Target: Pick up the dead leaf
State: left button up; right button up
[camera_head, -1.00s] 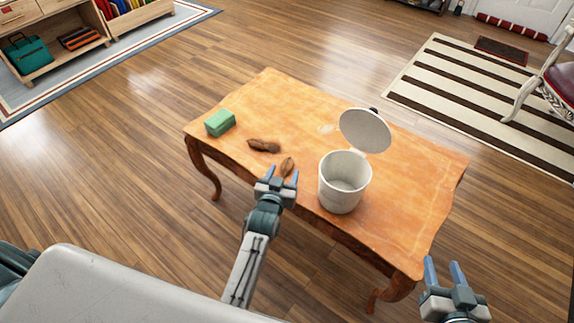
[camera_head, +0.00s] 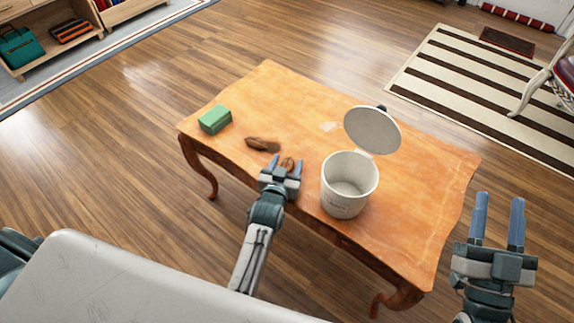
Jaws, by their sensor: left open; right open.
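Two brown, curled, leaf-like pieces lie on the wooden table. The longer brown piece (camera_head: 262,144) lies near the green block. The smaller brown piece (camera_head: 287,163) lies closer to the table's near edge. Which one is the dead leaf I cannot tell for sure. My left gripper (camera_head: 286,162) is open, with its fingers on either side of the smaller piece, partly hiding it. Whether the fingers touch it is not clear. My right gripper (camera_head: 499,199) is open and empty, off to the right of the table.
A white bin (camera_head: 348,203) with its lid (camera_head: 372,130) raised stands on the table (camera_head: 425,190), right of my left gripper. A green block (camera_head: 215,119) sits at the table's left. The table's far part is mostly clear. A chair (camera_head: 545,80) stands at far right.

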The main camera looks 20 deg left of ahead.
aim_at(286, 165)
pick_arm(q)
jog(key=shift+c, duration=0.2)
jog(key=c, duration=1)
jog(key=shift+r, duration=0.2)
jog(key=shift+r+p, duration=0.75)
jog(key=shift+p, duration=0.2)
notch_tip(286, 165, up, 2)
jog(key=shift+r+p, duration=0.15)
jog(key=shift+p, duration=1)
pick_arm(e)
jog(key=s+a+f+g, duration=0.1)
jog(key=s+f+g, duration=0.1)
jog(key=f+g, duration=0.5)
jog(key=s+f+g, duration=0.3)
jog(key=f+g, duration=0.2)
jog(key=f, duration=0.5)
pick_arm(q)
jog(key=shift+r+p, duration=0.6)
notch_tip(286, 165, up, 4)
jog(key=p, duration=0.3)
jog(key=shift+f+p, duration=0.25)
jog(key=shift+p, duration=0.05)
jog(key=shift+r+p, duration=0.55)
jog(key=shift+r, duration=0.05)
pick_arm(e)
jog(key=s+d+g+h, duration=0.2)
jog(key=s+d+g, duration=0.1)
jog(key=s+g, duration=0.4)
jog(key=shift+r, duration=0.4)
